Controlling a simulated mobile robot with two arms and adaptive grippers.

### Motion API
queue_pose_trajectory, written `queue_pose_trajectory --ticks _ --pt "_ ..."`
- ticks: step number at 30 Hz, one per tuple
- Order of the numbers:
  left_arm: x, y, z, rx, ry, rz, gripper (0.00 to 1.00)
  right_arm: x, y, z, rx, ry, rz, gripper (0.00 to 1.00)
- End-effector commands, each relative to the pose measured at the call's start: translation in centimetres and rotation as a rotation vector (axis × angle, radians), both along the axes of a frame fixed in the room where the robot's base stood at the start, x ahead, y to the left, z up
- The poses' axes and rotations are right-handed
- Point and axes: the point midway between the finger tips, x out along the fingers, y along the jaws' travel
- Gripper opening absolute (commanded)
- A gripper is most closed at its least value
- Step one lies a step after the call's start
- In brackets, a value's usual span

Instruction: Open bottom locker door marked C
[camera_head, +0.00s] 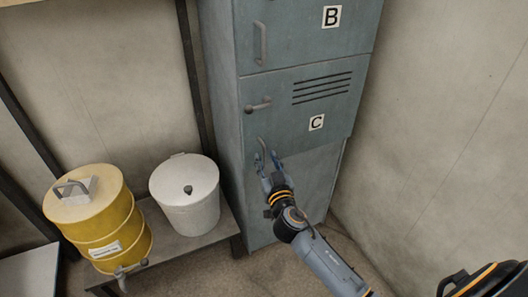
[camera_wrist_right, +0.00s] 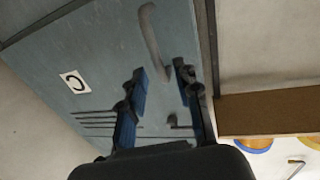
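The blue-grey locker door marked C (camera_head: 316,122) is the lower of two doors in the head view, below door B. It has vent slots, a horizontal latch lever (camera_head: 258,105) and an upright pull handle (camera_head: 261,150) near its left edge. I cannot tell whether the door is slightly ajar. My right gripper (camera_head: 271,163) is at the pull handle. In the right wrist view its fingers (camera_wrist_right: 160,72) are apart, with the lower end of the handle (camera_wrist_right: 151,38) showing between and beyond them; contact is unclear. The C label (camera_wrist_right: 74,82) also shows there. My left gripper is not in view.
A yellow drum (camera_head: 105,222) with a tap and a white lidded bucket (camera_head: 190,203) stand on a low bench (camera_head: 172,249) left of the locker. Door B (camera_head: 300,35) is above. A wall (camera_head: 440,120) is close on the right. Bare floor lies in front.

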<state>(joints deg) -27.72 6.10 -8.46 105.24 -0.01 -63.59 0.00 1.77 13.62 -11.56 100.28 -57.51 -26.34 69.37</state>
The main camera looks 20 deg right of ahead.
Motion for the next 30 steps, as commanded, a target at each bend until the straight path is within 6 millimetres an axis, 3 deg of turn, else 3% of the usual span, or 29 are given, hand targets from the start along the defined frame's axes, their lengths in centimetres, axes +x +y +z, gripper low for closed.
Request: queue_pose_trajectory --ticks 7,18,19,24,30 --pt "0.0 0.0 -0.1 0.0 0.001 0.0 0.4 3.1 -0.6 0.0 -0.001 0.0 0.0 0.32" --pt "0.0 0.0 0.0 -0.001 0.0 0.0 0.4 3.6 -0.7 -0.1 0.0 0.002 0.0 0.32" --pt "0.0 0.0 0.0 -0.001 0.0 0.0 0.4 3.6 -0.7 -0.1 0.0 0.001 0.0 0.3" --pt "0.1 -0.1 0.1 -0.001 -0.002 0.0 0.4 3.6 -0.7 -0.1 0.0 0.001 0.0 0.0" --pt "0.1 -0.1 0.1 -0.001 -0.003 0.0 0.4 3.6 -0.7 -0.1 0.0 0.001 0.0 0.0"
